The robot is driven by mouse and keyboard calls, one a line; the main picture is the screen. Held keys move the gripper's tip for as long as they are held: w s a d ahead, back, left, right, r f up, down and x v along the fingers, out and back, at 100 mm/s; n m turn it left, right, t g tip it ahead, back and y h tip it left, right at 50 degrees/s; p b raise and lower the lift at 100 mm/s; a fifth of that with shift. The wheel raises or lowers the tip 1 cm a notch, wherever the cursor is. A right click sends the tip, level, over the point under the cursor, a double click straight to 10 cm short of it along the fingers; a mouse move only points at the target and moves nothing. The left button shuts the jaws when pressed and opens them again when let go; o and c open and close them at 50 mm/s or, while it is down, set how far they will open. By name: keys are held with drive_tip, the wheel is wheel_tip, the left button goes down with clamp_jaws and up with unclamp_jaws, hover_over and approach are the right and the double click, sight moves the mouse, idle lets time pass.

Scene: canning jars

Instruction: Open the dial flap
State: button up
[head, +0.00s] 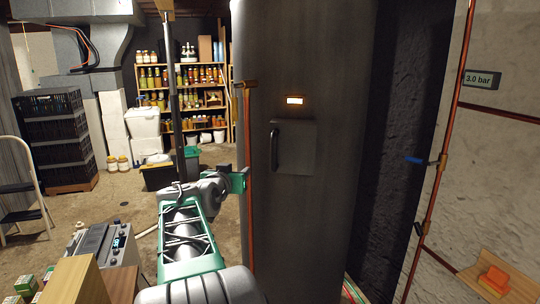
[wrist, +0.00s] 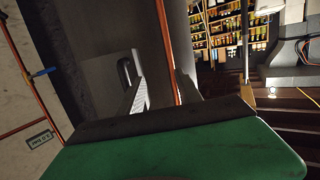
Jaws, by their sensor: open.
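The dial flap (head: 302,148) is a dark grey panel on the front of a tall dark tank (head: 320,220), with an upright black bar handle (head: 274,148) on its left side. It looks shut. In the wrist view the handle (wrist: 124,73) shows upper left of centre, just beyond the fingers. My gripper (head: 240,181) is left of the flap and lower than the handle in the head view. In the wrist view its fingers (wrist: 163,88) stand apart with nothing held between them. The handle looks clear of the fingers, though the distance is hard to judge. Any dial is hidden.
A copper pipe (head: 248,130) runs upright along the tank's left side, close to my gripper. A small light (head: 295,101) glows above the flap.

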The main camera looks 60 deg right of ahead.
sight(273, 149)
drive_tip(key=s+d+r+g+h, duration=0.1)
drive_tip(key=s+d, duration=0.1)
drive_tip(key=s+d+r+m, duration=0.1)
drive_tip(key=s+d, duration=0.1)
drive_tip(key=s+d+r+m+g+h, duration=0.1)
drive_tip(key=s+d+r, duration=0.1)
drive_tip(key=d, duration=0.1)
drive_tip(key=shift+s+g+h, duration=0.15)
drive_tip(key=shift+g+h, duration=0.15)
drive_tip(key=d, duration=0.2)
drive_tip(key=d+p, duration=0.1)
drive_tip(key=d, duration=0.1)
drive_tip(key=d+p, duration=0.1)
drive_tip(key=d, duration=0.1)
drive_tip(key=shift+w+d, duration=0.4)
drive_tip(key=shift+f, duration=0.1)
clamp_jaws()
